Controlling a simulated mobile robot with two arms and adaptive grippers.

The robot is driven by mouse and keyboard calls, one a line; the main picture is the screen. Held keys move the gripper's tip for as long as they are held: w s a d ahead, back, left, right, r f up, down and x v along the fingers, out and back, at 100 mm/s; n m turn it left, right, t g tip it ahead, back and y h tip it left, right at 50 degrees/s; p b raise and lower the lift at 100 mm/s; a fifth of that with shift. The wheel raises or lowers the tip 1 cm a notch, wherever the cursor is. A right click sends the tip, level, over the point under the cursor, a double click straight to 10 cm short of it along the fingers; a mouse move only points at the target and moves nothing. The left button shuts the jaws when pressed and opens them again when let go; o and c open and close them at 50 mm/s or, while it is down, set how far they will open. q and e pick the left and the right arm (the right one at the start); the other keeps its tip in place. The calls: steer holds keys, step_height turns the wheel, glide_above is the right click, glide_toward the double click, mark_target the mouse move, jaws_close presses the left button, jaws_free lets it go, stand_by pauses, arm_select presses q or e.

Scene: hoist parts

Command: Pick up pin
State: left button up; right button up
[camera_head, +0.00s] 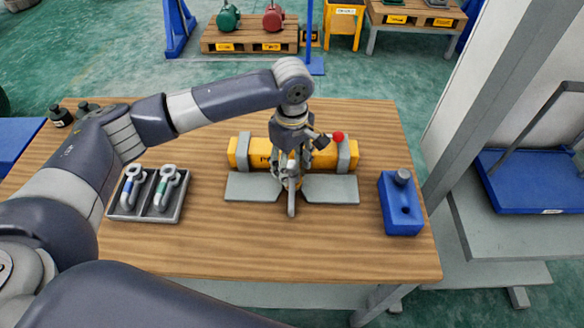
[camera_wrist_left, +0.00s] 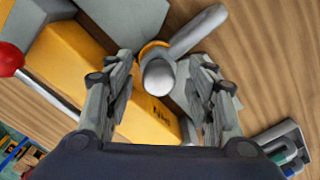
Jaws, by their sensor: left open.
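My left gripper (camera_head: 288,180) is open above the front side of a yellow hoist beam (camera_head: 243,153). In the left wrist view its two fingers (camera_wrist_left: 162,68) stand on either side of a round-ended grey pin-like part (camera_wrist_left: 158,78), with a gap on both sides. That part has a yellow ring behind it, and a grey bar (camera_wrist_left: 203,30) runs off to the upper right. In the head view a grey bar (camera_head: 291,202) shows just below the fingers. A blue block (camera_head: 399,215) at the right holds a grey cylinder (camera_head: 403,177) upright and has an open hole. My right gripper is out of view.
A grey tray (camera_head: 120,215) with two shackles stands at the left of the wooden table (camera_head: 300,255). A red-knobbed rod (camera_head: 339,137) rises by the beam, near my wrist. Small dark parts (camera_head: 61,117) lie at the back left. The table's front is clear.

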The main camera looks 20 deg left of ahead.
arm_select(q)
steer(key=shift+f, duration=0.3)
jaws_close()
steer(key=shift+w+d+r, duration=0.1)
steer(key=shift+r, duration=0.05)
